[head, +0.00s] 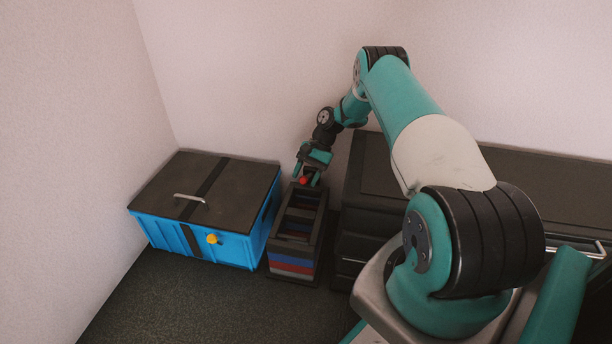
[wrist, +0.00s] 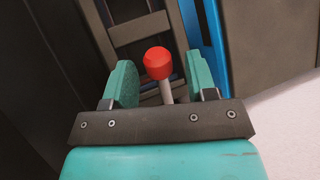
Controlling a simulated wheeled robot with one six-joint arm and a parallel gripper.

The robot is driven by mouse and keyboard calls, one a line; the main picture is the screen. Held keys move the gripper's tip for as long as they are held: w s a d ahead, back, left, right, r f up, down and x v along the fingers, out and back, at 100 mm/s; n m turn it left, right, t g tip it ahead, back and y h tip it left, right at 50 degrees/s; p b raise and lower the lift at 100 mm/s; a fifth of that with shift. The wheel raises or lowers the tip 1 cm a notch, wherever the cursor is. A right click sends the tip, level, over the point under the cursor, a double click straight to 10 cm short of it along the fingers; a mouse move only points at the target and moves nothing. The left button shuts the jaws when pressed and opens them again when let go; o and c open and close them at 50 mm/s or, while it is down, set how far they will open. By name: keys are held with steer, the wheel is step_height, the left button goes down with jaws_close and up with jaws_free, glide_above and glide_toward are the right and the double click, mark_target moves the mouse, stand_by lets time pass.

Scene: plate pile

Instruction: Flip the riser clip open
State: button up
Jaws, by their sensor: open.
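A red ball knob (wrist: 158,63) on a pale stem shows in the wrist view; I take it to be the riser clip's lever. It also shows in the head view (head: 304,180), at the far end of a dark open-topped rack (head: 275,240). My gripper (wrist: 162,78) is open, with one teal finger on each side of the knob and stem. I see gaps between the fingers and the knob. In the head view my gripper (head: 309,172) is over the rack's back end. The clip's base is hidden behind my gripper.
Red and blue slabs (head: 291,262) are stacked inside the rack. A blue box (head: 190,240) with a dark lid, metal handle and yellow knob (head: 212,239) stands close on the left. A dark cabinet (head: 366,235) stands close on the right. Dark floor is clear in front.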

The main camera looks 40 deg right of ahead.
step_height(320, 180, up, 20)
steer(key=p, duration=0.9)
